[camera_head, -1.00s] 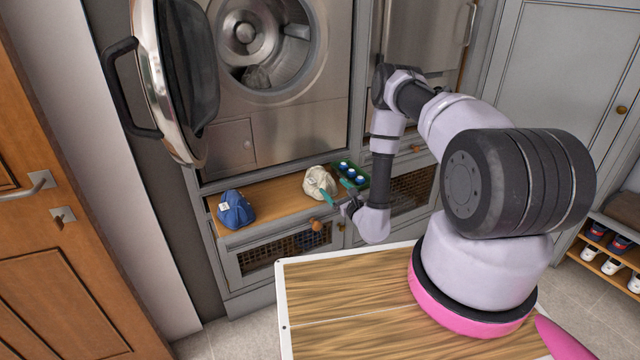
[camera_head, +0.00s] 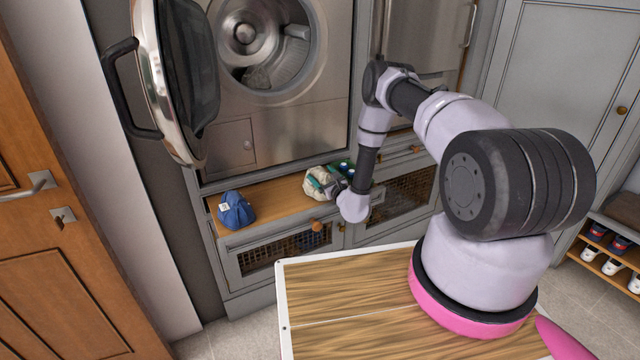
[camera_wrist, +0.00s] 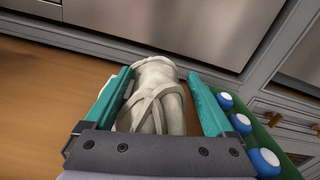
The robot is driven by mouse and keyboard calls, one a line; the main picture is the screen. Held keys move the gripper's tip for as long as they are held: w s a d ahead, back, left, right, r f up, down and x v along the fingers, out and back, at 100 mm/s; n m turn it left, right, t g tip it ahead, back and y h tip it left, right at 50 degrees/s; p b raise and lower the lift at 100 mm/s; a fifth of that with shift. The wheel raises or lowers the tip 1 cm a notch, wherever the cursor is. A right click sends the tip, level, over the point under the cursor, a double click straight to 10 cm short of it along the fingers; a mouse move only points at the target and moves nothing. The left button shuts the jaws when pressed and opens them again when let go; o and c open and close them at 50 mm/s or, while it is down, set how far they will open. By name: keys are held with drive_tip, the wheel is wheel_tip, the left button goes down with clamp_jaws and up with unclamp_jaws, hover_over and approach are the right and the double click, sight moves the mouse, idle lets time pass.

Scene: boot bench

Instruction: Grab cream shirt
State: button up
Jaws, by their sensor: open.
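The cream shirt (camera_head: 313,190), a crumpled bundle of cloth, lies on the wooden bench top below the washer. In the wrist view the cream shirt (camera_wrist: 158,95) sits between the two teal fingers of my gripper (camera_wrist: 158,75), with one finger along each side. My gripper (camera_head: 328,180) is open and down around the bundle. The wrist bar hides the near part of the cloth. I cannot tell whether the fingers touch it.
A blue cloth item (camera_head: 236,211) with a white tag lies to the left on the bench (camera_head: 275,200). A green tray (camera_wrist: 275,130) with blue-and-white round things stands close beside my right finger. The washer door (camera_head: 178,80) hangs open above. The bench between the cloths is clear.

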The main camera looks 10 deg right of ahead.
drive_tip(key=c, duration=1.3)
clamp_jaws()
drive_tip(key=shift+r, duration=0.1)
